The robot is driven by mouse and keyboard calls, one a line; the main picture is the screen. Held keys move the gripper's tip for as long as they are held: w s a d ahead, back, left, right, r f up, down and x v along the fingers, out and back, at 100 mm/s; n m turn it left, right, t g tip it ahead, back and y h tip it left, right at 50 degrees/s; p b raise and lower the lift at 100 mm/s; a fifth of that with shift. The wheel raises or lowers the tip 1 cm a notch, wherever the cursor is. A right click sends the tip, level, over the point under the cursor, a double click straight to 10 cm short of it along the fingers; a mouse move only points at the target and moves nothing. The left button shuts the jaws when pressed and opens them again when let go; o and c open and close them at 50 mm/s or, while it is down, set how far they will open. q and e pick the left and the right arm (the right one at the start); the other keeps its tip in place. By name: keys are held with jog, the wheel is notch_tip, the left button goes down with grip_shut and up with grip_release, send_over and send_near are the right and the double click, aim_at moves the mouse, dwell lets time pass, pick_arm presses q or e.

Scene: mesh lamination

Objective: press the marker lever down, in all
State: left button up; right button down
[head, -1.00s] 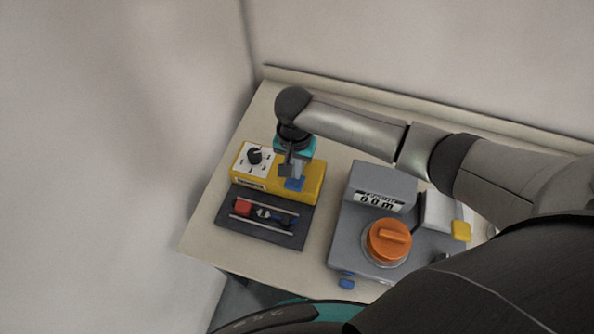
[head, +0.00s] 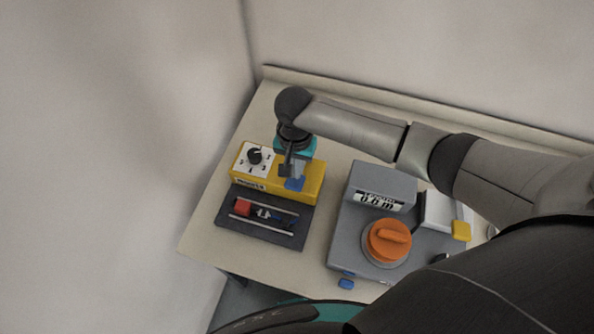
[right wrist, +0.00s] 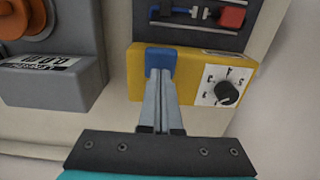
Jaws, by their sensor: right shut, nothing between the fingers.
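The marker is a yellow box (head: 311,190) with a white dial plate and black knob (head: 254,156) at its left end. Its blue lever (head: 295,184) is on the right part of the box. My right gripper (head: 289,172) is shut and empty, pointing down at the lever. In the right wrist view the closed fingertips (right wrist: 160,73) overlap the blue lever (right wrist: 160,56); they look in contact or very close, but I cannot tell which. How far down the lever sits is unclear. My left gripper is not in view.
A dark tray (head: 262,242) with rails, a red block (head: 243,207) and small parts lies in front of the box. To the right stands a grey machine (head: 349,237) with a display and orange knob (head: 389,239). A wall borders the table's back.

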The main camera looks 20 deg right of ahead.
aim_at(296, 181)
jog(key=shift+f, duration=0.95)
jog(key=shift+f+b, duration=1.1)
jog(key=shift+f, duration=0.7)
jog(key=shift+r, duration=0.1)
jog(key=shift+d, duration=0.1)
notch_tip(296, 181, up, 7)
jog(key=p, duration=0.8)
jog(key=shift+r+p, duration=0.1)
jog(key=shift+p, duration=0.3)
jog(key=shift+r, duration=1)
